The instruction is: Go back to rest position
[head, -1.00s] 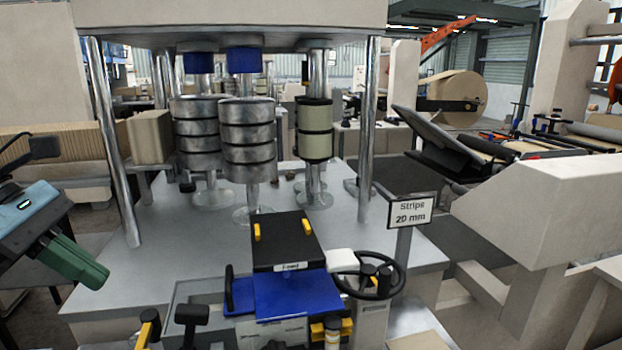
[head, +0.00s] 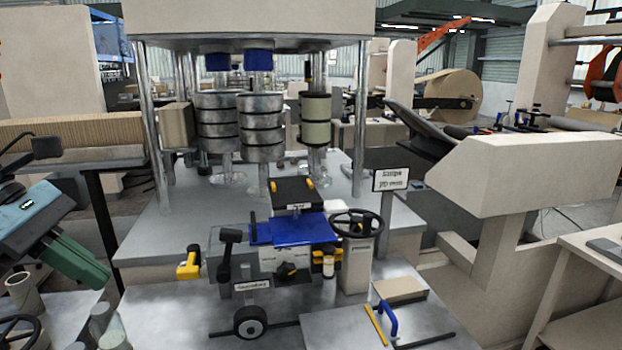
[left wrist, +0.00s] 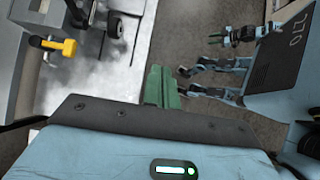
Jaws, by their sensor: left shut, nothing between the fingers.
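My left gripper (head: 77,262) comes in from the left edge of the head view, with its green fingers shut and empty. It hangs left of the grey machine table (head: 140,240), apart from it. In the left wrist view the green fingers (left wrist: 158,87) lie together with nothing between them. My right gripper does not show in the head view. In the left wrist view, parts of my own blue body show at the right, with a gripper-like part whose state is too small to tell.
A press with stacked metal rolls (head: 260,130) stands ahead. Before it are a blue-topped unit (head: 300,232), a handwheel (head: 358,224) and a yellow-handled tool (head: 188,263). A sign (head: 390,180) stands at right. Grey cylinders (head: 103,322) and a cardboard tube (head: 22,292) sit lower left.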

